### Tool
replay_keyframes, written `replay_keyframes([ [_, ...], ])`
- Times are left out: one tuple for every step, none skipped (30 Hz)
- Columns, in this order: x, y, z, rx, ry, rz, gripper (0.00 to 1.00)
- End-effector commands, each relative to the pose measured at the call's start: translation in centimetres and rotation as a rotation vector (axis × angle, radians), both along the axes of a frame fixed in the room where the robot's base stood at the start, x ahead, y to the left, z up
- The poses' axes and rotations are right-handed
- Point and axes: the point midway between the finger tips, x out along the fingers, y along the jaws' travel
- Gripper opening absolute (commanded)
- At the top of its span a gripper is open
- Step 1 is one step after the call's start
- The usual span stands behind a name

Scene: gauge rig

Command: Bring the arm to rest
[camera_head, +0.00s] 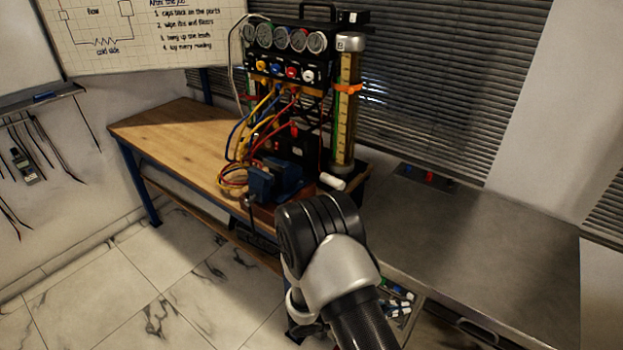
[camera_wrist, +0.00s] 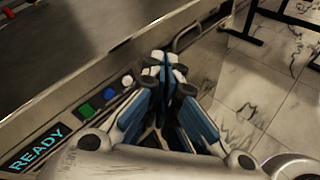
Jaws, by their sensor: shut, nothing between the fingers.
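My arm (camera_head: 335,265) rises from the bottom of the head view and bends in front of the wooden bench. The bend covers part of the bench's front and the floor behind it. In the wrist view my gripper (camera_wrist: 164,72) is shut, its blue and grey fingers meeting at the tips with nothing held. It hangs beside the front of a metal counter, near a panel with a lit READY display (camera_wrist: 36,148). A green button (camera_wrist: 85,111), a blue button (camera_wrist: 108,94) and a white knob (camera_wrist: 127,80) sit along that panel. I cannot tell whether the fingertips touch anything.
A wooden bench (camera_head: 165,130) holds a gauge rig (camera_head: 290,40) with coloured hoses, and a blue vise (camera_head: 275,180) at its front. The metal counter (camera_head: 480,240) lies right of my arm, largely bare. Open tiled floor (camera_head: 130,280) lies left.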

Motion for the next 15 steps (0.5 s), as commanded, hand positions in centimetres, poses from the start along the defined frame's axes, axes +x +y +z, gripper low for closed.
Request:
replay_keyframes([
  [-0.3,-0.5,2.7,0.041,-0.044,-0.07,0.0],
  [-0.6,-0.7,4.0,0.063,-0.062,-0.11,0.0],
  [-1.2,-1.0,5.6,0.095,-0.088,-0.162,0.0],
  [-1.7,-1.2,6.8,0.121,-0.108,-0.2,0.0],
  [-2.2,-1.4,7.9,0.146,-0.128,-0.238,0.0],
  [-2.9,-1.6,9.4,0.182,-0.153,-0.289,0.0],
  [-3.5,-1.7,10.4,0.211,-0.175,-0.325,0.0],
  [-4.1,-1.8,11.4,0.24,-0.195,-0.361,0.0],
  [-4.9,-1.9,12.7,0.28,-0.222,-0.408,0.0],
  [-5.6,-1.9,13.6,0.31,-0.242,-0.442,0.0],
  [-6.2,-1.9,14.5,0.342,-0.264,-0.475,0.0],
  [-7.1,-1.9,15.6,0.385,-0.292,-0.519,0.0],
  [-7.8,-1.8,16.4,0.418,-0.313,-0.55,0.0],
  [-8.5,-1.7,17.2,0.452,-0.334,-0.58,0.0],
  [-9.4,-1.5,18.1,0.499,-0.364,-0.62,0.0],
])
